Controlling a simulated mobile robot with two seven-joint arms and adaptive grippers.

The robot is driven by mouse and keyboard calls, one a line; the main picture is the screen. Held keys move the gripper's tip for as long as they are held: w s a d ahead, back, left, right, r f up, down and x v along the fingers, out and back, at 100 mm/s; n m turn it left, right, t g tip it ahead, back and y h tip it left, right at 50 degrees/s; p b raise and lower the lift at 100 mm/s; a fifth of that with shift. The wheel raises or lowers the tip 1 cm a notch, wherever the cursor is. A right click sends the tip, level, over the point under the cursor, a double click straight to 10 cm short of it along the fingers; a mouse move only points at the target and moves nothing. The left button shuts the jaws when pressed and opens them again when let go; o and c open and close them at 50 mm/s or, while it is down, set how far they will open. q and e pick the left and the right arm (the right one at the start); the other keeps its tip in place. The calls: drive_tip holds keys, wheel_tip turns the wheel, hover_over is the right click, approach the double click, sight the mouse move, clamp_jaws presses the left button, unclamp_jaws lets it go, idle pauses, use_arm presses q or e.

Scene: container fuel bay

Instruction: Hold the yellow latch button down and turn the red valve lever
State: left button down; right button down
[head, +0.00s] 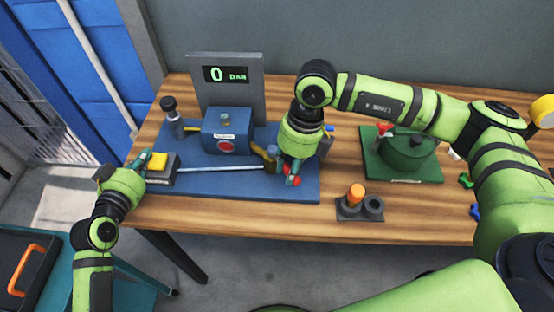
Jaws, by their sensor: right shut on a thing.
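The yellow latch button (157,160) sits on a dark box at the left front of the blue board. My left gripper (143,160) is right at the button's left side, its fingers bunched close. I cannot tell whether they touch the button or whether they are apart. The red valve lever (293,182) is at the right front of the blue board. My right gripper (291,178) reaches down from above and is shut on the lever, hiding much of it and the valve beneath.
The blue board (240,188) carries a blue box (226,138), a metal rod and a grey panel (250,85) reading 0. A green unit (405,160) stands right. An orange plug (356,192) is in a dark block at the front. Bare table lies front right.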

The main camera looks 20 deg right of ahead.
use_arm(q)
drive_tip(key=shift+s+f, duration=0.1)
drive_tip(key=shift+f, duration=0.1)
use_arm(e)
drive_tip(key=a+m, duration=0.1)
drive_tip(key=m, duration=0.1)
drive_tip(key=a+m, duration=0.2)
drive_tip(key=shift+s+t, duration=0.15)
drive_tip(key=shift+t, duration=0.25)
drive_tip(key=shift+w+a+m+t, duration=0.15)
drive_tip(key=shift+a+m, duration=0.3)
drive_tip(key=shift+m, duration=0.4)
drive_tip(key=shift+w+a+m+t, duration=0.15)
drive_tip(key=shift+a+m, duration=0.25)
drive_tip(key=shift+m, duration=0.45)
drive_tip(key=c, duration=0.9)
unclamp_jaws()
drive_tip(key=shift+r, duration=0.15)
drive_tip(key=v, duration=1.1)
drive_tip(key=shift+r, duration=0.4)
